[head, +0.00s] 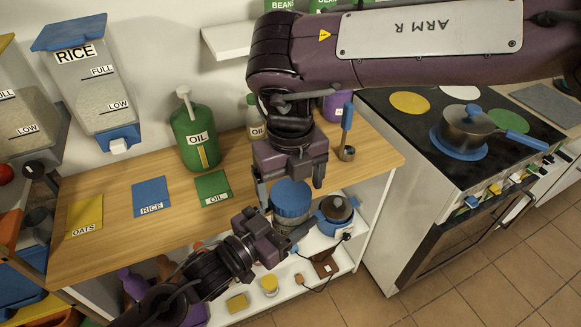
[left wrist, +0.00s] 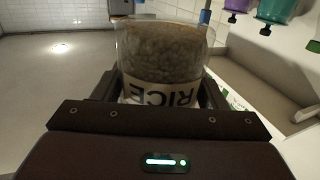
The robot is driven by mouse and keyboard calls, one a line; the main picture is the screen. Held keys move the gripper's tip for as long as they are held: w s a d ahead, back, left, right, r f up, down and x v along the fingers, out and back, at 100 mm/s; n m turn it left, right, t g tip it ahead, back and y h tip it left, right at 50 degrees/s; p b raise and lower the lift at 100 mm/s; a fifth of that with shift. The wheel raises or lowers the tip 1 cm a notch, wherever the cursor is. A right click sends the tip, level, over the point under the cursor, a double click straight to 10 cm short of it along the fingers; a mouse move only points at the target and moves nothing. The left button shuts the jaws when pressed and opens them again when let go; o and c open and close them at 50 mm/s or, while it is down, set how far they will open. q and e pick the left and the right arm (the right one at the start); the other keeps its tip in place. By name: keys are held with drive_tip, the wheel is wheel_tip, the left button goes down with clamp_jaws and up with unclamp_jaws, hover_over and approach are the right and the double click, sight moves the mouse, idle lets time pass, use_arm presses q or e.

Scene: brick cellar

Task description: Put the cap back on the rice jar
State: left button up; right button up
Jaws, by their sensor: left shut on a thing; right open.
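The rice jar (left wrist: 163,52) is clear, filled with grains, and its RICE label appears upside down in the left wrist view. My left gripper (head: 272,240) is shut on the jar, holding it in the air off the counter's front edge. The blue ribbed cap (head: 291,200) is at the jar's top in the head view, covering most of the jar from above. I cannot tell whether it is seated. My right gripper (head: 290,186) is open, pointing down, with one finger on each side of the cap. The cap is out of sight in the left wrist view.
The wooden counter (head: 120,190) holds a green oil can (head: 196,135), coloured mats and a ladle (head: 347,135). The stove with a lidded pan (head: 467,128) stands right. Open floor lies in front.

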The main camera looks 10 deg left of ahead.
drive_tip(key=shift+f, duration=0.65)
drive_tip(key=c, duration=1)
drive_tip(key=m, duration=0.3)
drive_tip(key=shift+s+a+m, duration=0.1)
drive_tip(key=shift+m, duration=0.3)
drive_tip(key=m, duration=0.4)
drive_tip(key=shift+m, duration=0.4)
drive_tip(key=o, duration=1.1)
drive_tip(key=shift+o, duration=0.2)
